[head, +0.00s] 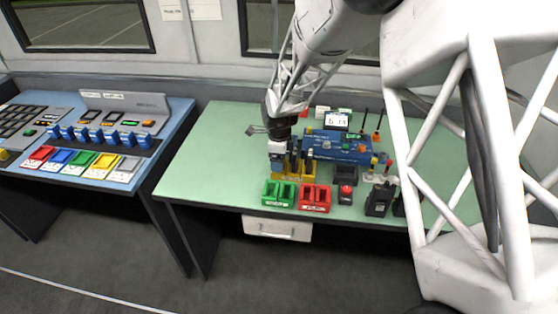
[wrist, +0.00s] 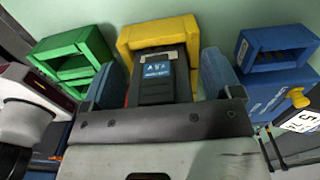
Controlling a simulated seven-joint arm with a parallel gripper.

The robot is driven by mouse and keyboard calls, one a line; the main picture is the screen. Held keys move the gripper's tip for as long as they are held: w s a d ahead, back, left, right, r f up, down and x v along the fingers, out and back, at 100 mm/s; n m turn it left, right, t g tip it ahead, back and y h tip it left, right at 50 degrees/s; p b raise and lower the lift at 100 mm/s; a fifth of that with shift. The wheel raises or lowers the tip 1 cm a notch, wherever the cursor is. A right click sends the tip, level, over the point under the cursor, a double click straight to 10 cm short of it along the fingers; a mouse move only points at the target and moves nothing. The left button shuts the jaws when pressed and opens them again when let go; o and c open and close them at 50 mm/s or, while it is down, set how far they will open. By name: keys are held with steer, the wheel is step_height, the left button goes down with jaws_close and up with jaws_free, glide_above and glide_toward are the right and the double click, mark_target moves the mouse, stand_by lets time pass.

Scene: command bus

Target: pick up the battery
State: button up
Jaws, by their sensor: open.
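The battery (wrist: 157,78) is a black block with a blue label in the wrist view. It sits at the yellow holder (wrist: 158,30), whose frame rises around its far end. My gripper (wrist: 160,72) is open, with one bluish finger on each side of the battery; I cannot tell if either finger touches it. The lower part of the battery is hidden behind the gripper body. In the head view my gripper (head: 279,158) is low over the green table beside the yellow holder (head: 302,169), and the battery cannot be made out there.
In the wrist view a green holder (wrist: 76,58) stands left and a blue holder (wrist: 275,48) right, close to the fingers. On the green table (head: 205,160) are green bins (head: 280,193), red bins (head: 314,198), a red button (head: 346,190) and black radios (head: 379,200). The table's left side is clear.

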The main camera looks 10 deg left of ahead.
steer(key=c, duration=1.1)
steer(key=shift+o, duration=0.2)
steer(key=shift+r, duration=0.1)
steer(key=shift+r, duration=4.9)
